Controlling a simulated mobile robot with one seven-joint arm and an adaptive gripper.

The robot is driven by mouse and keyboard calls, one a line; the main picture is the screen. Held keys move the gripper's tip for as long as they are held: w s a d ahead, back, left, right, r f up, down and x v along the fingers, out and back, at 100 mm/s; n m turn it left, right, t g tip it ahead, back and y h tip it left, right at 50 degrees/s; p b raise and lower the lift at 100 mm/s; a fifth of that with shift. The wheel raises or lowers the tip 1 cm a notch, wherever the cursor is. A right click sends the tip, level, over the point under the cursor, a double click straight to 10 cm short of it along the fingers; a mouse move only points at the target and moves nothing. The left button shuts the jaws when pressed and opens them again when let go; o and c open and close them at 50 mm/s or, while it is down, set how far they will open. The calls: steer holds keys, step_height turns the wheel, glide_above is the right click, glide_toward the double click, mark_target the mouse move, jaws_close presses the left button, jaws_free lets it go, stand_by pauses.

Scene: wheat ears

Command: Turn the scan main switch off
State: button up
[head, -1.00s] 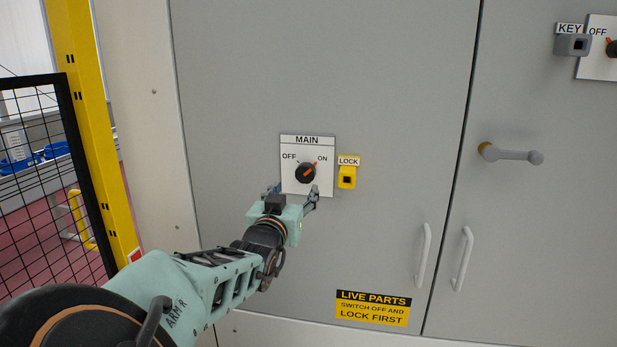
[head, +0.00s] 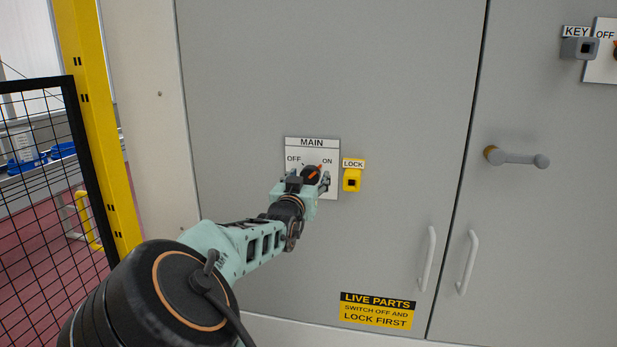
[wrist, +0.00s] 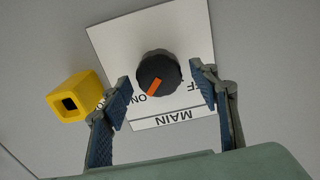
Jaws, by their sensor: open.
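The main switch is a round black knob (head: 311,174) with an orange pointer on a white plate (head: 312,142) marked MAIN, OFF and ON. The pointer is toward ON. In the wrist view the knob (wrist: 158,72) shows between the two fingers, and its orange mark points at the ON lettering. My gripper (head: 307,187) is open, with one blue-padded finger on each side of the knob. In the wrist view my gripper (wrist: 160,92) shows gaps on both sides of the knob. My gripper hides part of the plate in the head view.
A yellow LOCK block (head: 352,181) sits close right of the plate. A door handle lever (head: 517,158) and two pale pull handles (head: 427,259) are farther right. A KEY block (head: 580,48) is at upper right. A black mesh fence (head: 48,190) stands at left.

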steer(key=shift+w, duration=0.15)
steer(key=c, duration=1.2)
steer(key=shift+o, duration=0.2)
